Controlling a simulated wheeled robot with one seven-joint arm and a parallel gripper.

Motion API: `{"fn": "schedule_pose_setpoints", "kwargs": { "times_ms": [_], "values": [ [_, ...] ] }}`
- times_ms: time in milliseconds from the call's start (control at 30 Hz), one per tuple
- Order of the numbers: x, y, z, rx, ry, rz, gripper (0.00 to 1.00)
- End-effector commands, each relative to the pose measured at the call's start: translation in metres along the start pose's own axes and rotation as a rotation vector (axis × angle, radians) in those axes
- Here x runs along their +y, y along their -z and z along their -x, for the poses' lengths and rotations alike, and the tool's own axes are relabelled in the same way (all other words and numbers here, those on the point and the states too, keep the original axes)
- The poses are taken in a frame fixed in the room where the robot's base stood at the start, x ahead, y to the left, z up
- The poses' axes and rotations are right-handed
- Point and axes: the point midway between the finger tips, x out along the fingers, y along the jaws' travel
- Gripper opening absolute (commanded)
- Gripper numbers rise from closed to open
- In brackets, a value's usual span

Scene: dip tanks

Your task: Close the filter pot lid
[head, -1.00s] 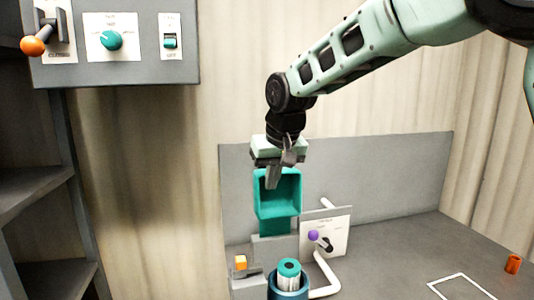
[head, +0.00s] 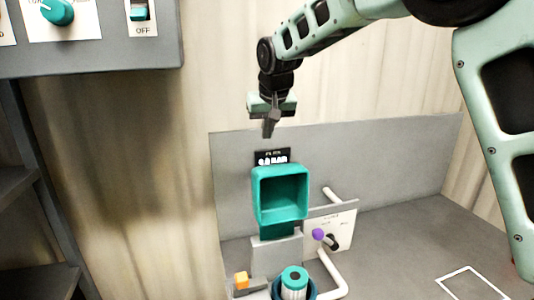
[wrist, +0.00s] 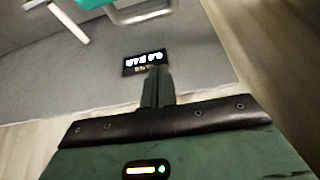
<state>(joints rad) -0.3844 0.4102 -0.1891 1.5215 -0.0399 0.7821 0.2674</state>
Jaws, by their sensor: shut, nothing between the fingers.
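The filter pot (head: 309,291) is the blue round vessel at the bottom of the head view, cut off by the frame edge. A white filter cartridge with a teal top (head: 294,279) stands in its mouth. The lid (head: 258,205) looks like the teal hollow cap standing upright behind the pot, its open side facing me. A teal part, probably the lid, shows at the top edge of the wrist view (wrist: 92,3). My gripper (head: 269,130) is shut and empty, pointing down above and behind the lid, apart from it. Its closed fingers show in the wrist view (wrist: 156,88).
A small black display (head: 271,157) is on the grey back panel (head: 385,150) just above the lid. The counter farther right is mostly clear.

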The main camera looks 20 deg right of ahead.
Motion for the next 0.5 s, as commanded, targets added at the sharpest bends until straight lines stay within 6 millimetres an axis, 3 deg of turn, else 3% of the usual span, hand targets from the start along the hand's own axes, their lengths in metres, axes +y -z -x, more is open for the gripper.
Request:
{"fn": "schedule_pose_setpoints", "kwargs": {
  "times_ms": [367, 500],
  "values": [
    [0.001, 0.001, -0.076, -0.006, -0.002, 0.0, 0.0],
    [0.0, -0.017, -0.068, -0.003, 0.0, 0.001, 0.0]
  ]
}}
